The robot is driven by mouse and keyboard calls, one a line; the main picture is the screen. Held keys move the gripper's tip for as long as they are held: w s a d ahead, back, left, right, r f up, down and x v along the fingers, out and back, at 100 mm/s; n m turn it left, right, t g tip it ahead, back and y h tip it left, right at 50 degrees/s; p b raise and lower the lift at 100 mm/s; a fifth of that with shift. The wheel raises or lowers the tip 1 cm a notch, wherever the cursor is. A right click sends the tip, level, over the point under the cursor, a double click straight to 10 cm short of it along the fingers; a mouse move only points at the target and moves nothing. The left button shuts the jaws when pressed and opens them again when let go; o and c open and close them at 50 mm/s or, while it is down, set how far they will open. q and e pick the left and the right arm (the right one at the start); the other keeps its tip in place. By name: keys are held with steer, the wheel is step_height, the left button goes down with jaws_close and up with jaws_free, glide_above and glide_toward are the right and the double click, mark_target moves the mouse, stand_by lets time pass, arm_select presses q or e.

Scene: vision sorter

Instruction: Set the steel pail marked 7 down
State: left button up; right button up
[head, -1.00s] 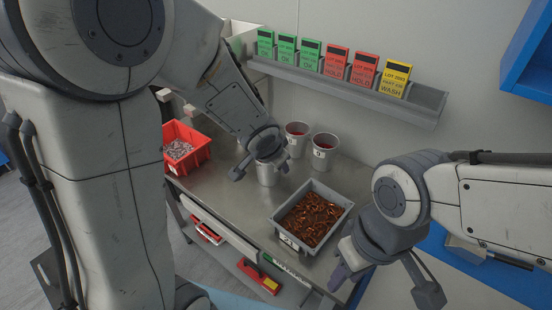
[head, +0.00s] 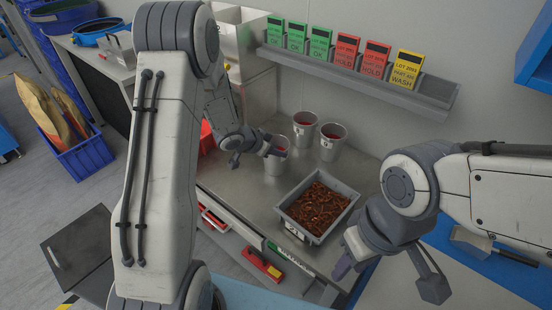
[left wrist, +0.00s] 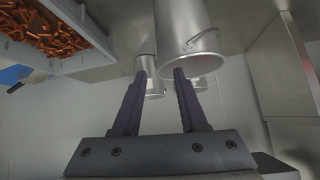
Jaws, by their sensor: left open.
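A steel pail (head: 275,164) stands upright on the steel bench, nearest of three pails; no number is readable on it, so I cannot tell if it is the one marked 7. My left gripper (head: 272,150) is open at its left side, near its rim. In the left wrist view the open fingers (left wrist: 160,74) point toward the pail (left wrist: 186,25), the right fingertip overlapping its rim; contact is unclear. Two more pails, one behind (head: 304,131) and one to the right (head: 332,147), have red inside and white labels. My right gripper (head: 343,264) hangs at the bench's front right, its jaws unclear.
A grey bin (head: 285,214) of copper-coloured parts stands in front of the pails. A red bin (head: 206,138) is partly hidden behind my left arm. A shelf (head: 432,99) with green, red and yellow cards runs along the wall. Bare bench (head: 240,195) lies left of the grey bin.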

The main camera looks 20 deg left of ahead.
mark_target(274, 166)
arm_select(q)
steer(key=x, duration=0.3)
steer(key=shift+f, duration=0.25)
steer(key=shift+c, duration=0.4)
jaws_close()
stand_by(0.8)
